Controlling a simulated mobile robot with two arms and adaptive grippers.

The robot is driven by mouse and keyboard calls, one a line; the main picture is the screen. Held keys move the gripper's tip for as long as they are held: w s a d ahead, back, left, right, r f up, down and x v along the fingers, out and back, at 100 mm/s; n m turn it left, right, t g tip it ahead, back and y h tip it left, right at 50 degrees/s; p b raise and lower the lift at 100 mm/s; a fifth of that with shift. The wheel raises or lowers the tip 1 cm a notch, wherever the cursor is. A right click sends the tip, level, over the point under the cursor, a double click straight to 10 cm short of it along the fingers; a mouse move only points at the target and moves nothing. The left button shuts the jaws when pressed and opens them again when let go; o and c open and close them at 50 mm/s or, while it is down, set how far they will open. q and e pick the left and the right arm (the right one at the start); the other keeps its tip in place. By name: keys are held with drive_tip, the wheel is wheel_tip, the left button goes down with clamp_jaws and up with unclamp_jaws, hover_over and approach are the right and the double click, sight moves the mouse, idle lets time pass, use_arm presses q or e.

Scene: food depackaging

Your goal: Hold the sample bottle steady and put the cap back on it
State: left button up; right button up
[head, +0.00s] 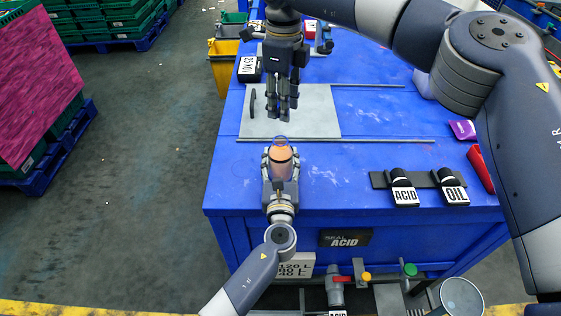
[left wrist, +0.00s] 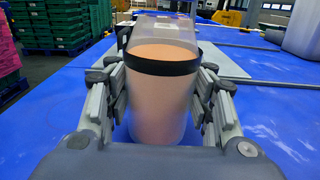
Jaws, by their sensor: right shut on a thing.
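The sample bottle (head: 281,160) stands upright near the table's front edge. In the left wrist view the bottle (left wrist: 160,105) has a peach-coloured body, a black band and a clear upper part, with no cap seen on it. My left gripper (head: 280,172) is around it from the front, and its fingers (left wrist: 162,100) close on both sides. My right gripper (head: 283,112) points down above and behind the bottle, apart from it. Its fingers are together on something small, presumably the cap, which the fingers mostly hide.
The blue table (head: 370,145) carries a grey plate (head: 318,118) with a dark upright handle (head: 252,103). The table beside the bottle is clear.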

use_arm(q)
drive_tip(key=shift+c, duration=1.4)
use_arm(e)
hover_over(283, 136)
drive_tip(key=shift+f, duration=2.55)
drive_tip(key=shift+f, duration=0.85)
drive_tip(key=shift+f, duration=0.55)
